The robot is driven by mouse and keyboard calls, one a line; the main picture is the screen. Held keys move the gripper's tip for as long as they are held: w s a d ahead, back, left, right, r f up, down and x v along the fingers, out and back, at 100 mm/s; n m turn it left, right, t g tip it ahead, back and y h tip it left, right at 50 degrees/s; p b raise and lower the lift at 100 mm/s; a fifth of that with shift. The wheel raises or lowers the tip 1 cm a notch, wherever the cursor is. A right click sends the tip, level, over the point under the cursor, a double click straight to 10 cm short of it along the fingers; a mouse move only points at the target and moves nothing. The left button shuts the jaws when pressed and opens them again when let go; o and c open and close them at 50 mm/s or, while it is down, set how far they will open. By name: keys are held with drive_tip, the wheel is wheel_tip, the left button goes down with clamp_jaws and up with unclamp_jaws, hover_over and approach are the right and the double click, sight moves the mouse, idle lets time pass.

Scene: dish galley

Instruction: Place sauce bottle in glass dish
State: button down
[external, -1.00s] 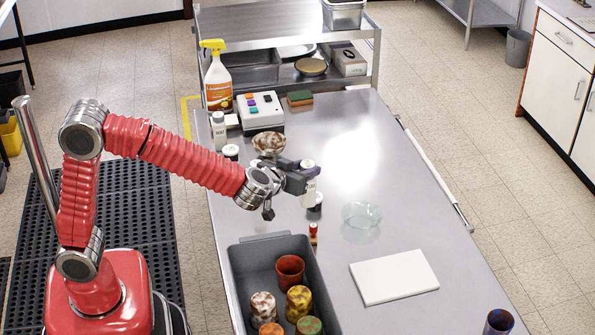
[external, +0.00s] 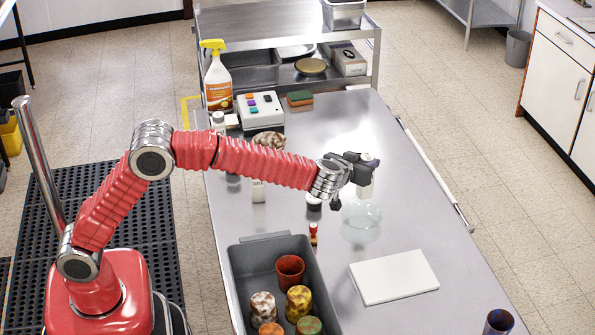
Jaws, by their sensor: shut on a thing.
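My gripper (external: 360,172) is shut on a small pale bottle, which I take to be the sauce bottle (external: 367,189). It hangs roughly upright, and its upper part is largely hidden by the dark jaws. The clear glass dish (external: 362,224) sits on the steel table just below the bottle in the picture. The dish looks empty, and the bottle appears to be above its far side. The exact gap between them is hard to tell.
A grey bin (external: 238,277) holds several patterned cups. A white board (external: 394,276) lies in front. A patterned bowl (external: 268,139) and a white shaker (external: 258,191) stand farther left.

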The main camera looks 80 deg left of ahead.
hover_over(361, 191)
drive_tip(key=shift+w+a+f, duration=0.15)
drive_tip(key=shift+a+f, duration=0.05)
drive_tip(key=shift+f, duration=1.05)
drive_tip(key=shift+w+a+f, duration=0.15)
drive_tip(key=shift+f, duration=1.05)
drive_tip(key=shift+f, duration=2.5)
drive_tip(key=c, duration=1.3)
unclamp_jaws()
drive_tip(key=shift+f, duration=0.1)
drive_tip(key=shift+o, duration=0.2)
